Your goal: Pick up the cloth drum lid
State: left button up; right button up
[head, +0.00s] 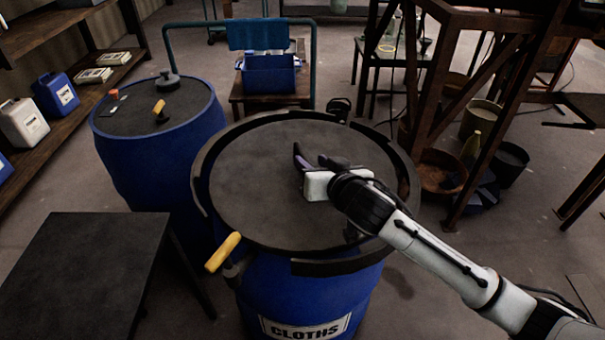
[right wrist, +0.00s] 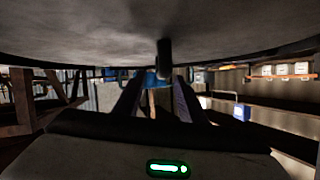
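The cloth drum lid (head: 255,195) is a dark grey disc lying flat on the blue drum (head: 300,285) labelled CLOTHS. My right gripper (head: 316,158) is low over the middle of the lid, coming in from the right, with its fingers apart. In the right wrist view the lid's grey surface (right wrist: 90,45) fills the top. A short dark upright piece (right wrist: 164,60), seemingly the lid's handle, shows in line with the gap between the two fingers (right wrist: 160,95). I cannot tell whether it is between the fingertips or just beyond them. My left gripper is not in view.
A dark ring in segments (head: 208,150) surrounds the lid, with a yellow-handled lever (head: 222,252) at front left. A second blue drum (head: 160,155) stands left. A dark table (head: 80,270) is at front left. A blue bin (head: 268,75) sits behind. A wooden frame (head: 480,110) stands right.

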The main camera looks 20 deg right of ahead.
aim_at(306, 158)
jog(key=shift+a+x, duration=0.2)
jog(key=shift+x, duration=2.5)
grip_shut()
jog(key=shift+r, duration=0.2)
